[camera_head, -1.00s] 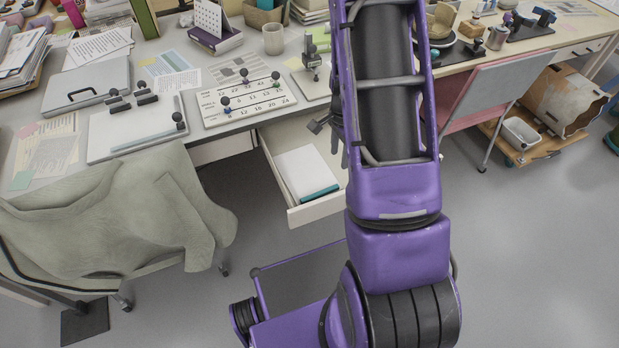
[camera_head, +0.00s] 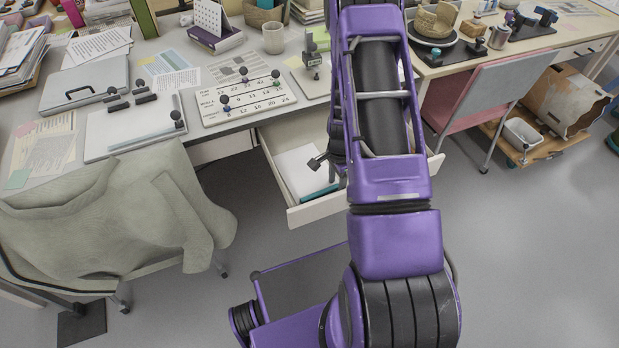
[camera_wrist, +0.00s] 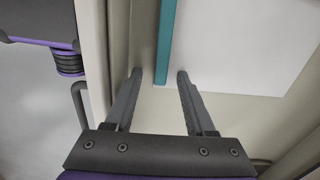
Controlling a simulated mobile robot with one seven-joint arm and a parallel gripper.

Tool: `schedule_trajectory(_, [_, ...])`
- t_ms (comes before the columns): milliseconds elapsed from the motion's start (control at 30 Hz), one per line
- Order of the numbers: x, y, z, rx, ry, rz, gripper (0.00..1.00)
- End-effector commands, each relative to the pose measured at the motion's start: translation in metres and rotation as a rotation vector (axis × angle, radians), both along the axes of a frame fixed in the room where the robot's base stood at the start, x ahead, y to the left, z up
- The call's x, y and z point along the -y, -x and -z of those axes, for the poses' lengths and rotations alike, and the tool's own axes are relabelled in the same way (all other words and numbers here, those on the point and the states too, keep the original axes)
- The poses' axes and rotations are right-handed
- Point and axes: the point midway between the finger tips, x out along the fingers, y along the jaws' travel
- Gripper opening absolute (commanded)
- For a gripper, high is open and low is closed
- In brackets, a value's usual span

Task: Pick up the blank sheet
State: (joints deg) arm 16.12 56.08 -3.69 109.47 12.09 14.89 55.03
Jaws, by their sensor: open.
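The blank white sheet or stack of sheets (camera_head: 298,170) lies flat in the open desk drawer (camera_head: 300,215), with a teal strip along its front edge. I cannot tell whether it is one sheet or a pad. In the wrist view, the white sheet (camera_wrist: 235,45) fills the upper right and the teal edge (camera_wrist: 166,40) runs upward near the middle. My gripper (camera_wrist: 158,75) is open and empty over the drawer. Its left finger is on the drawer-wall side of the teal edge and its right finger is over or beside the white sheet's near corner. Contact is unclear.
The drawer's front panel and side walls are close around my gripper. The desk above holds a number board (camera_head: 244,96), a clamp stand (camera_head: 312,60) and a white board (camera_head: 135,128). A cloth-draped chair (camera_head: 110,215) stands at left, a pink-and-grey chair (camera_head: 490,95) at right.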

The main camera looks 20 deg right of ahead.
Motion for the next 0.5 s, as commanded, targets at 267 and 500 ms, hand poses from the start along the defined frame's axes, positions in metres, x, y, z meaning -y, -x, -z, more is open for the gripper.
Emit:
schedule_trajectory(267, [0.0002, -0.0004, -0.0001, 0.001, 0.001, 0.0, 0.41])
schedule_trajectory(500, [0.0002, -0.0005, -0.0003, 0.001, 0.001, 0.0, 0.0])
